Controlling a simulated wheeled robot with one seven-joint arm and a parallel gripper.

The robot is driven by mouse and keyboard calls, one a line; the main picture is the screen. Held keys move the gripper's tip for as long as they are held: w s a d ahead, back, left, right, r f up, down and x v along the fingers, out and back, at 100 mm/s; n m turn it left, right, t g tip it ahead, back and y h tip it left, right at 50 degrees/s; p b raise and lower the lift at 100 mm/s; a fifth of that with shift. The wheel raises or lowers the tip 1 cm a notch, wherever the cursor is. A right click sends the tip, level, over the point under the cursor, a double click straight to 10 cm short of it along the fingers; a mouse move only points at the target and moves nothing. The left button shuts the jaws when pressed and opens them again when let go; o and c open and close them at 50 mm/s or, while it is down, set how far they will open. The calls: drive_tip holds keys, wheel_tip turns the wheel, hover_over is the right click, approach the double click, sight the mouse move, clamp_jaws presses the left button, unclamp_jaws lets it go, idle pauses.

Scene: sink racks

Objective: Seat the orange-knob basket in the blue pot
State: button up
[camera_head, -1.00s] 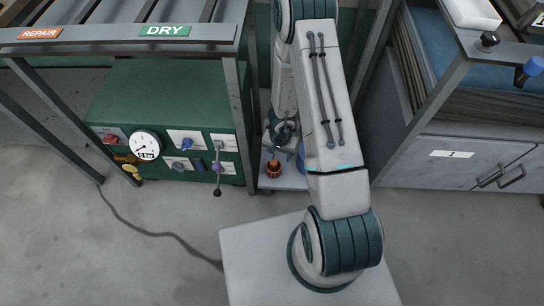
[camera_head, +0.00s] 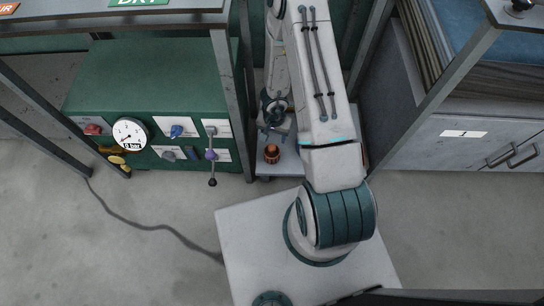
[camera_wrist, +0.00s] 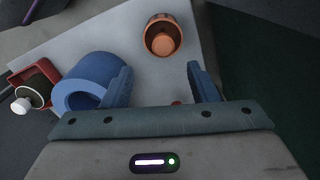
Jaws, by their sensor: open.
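An orange-brown round basket with a knob in its middle (camera_wrist: 163,36) stands on a pale shelf, beyond my fingertips in the wrist view. It also shows in the head view (camera_head: 271,153), left of my arm. The blue pot (camera_wrist: 90,75) lies to the left in the wrist view, with a dark opening, partly covered by my left finger. I cannot tell whether that finger touches it. In the head view my arm seems to hide the pot. My gripper (camera_wrist: 160,76) is open, its two fingers apart with nothing held. It shows small in the head view (camera_head: 273,130).
The pale shelf (camera_wrist: 215,30) has bare room around the basket. A red item with a white knob (camera_wrist: 32,92) is left of the pot. A green panel with a gauge (camera_head: 130,133) and a rack post (camera_head: 230,100) stand left; a grey cabinet (camera_head: 440,150) stands right.

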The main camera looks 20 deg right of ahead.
sight(272, 147)
drive_tip(key=shift+f+b, duration=1.1)
drive_tip(key=shift+f, duration=0.35)
drive_tip(key=f+b, duration=0.2)
drive_tip(key=b, duration=0.1)
drive_tip(key=a+f+b, duration=0.1)
drive_tip(key=b, duration=0.1)
drive_tip(key=shift+s+f, duration=0.25)
drive_tip(key=shift+f, duration=0.1)
drive_tip(key=shift+f+b, duration=0.75)
drive_tip(key=shift+r, duration=0.1)
clamp_jaws()
